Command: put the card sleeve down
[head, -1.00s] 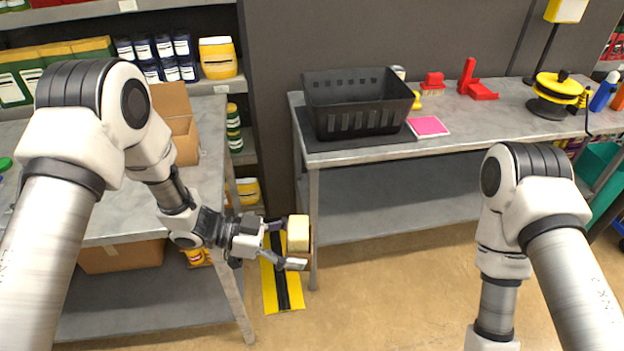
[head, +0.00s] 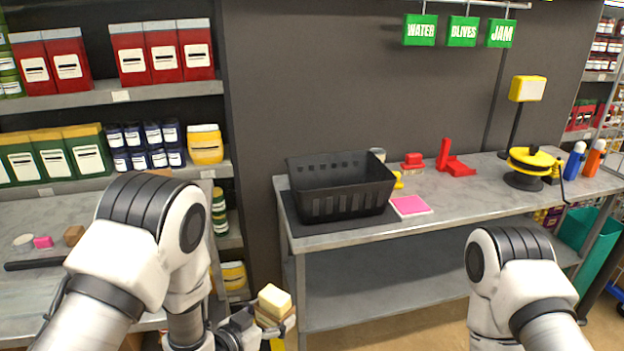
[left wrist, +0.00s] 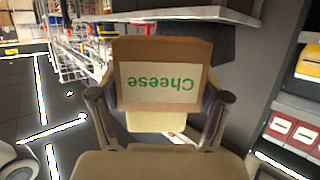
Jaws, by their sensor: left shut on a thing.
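The card sleeve is brown with a white label reading "Cheese" in green, upside down in the left wrist view (left wrist: 160,52). A pale yellow block of cheese sits in it; it shows above the brown card sleeve (head: 270,318) in the head view as the cheese (head: 274,298). In the left wrist view the cheese (left wrist: 160,122) sticks out at the sleeve's lower edge. My left gripper (head: 264,322) is shut on the sleeve, one finger on each side, held in the air between the two tables. My right gripper is out of view.
A black basket (head: 340,187) stands on a dark mat at the right table's left end. A pink-topped pad (head: 411,206) and red items (head: 455,163) lie beside it. The left table (head: 50,285) holds small items (head: 74,235) and has bare surface.

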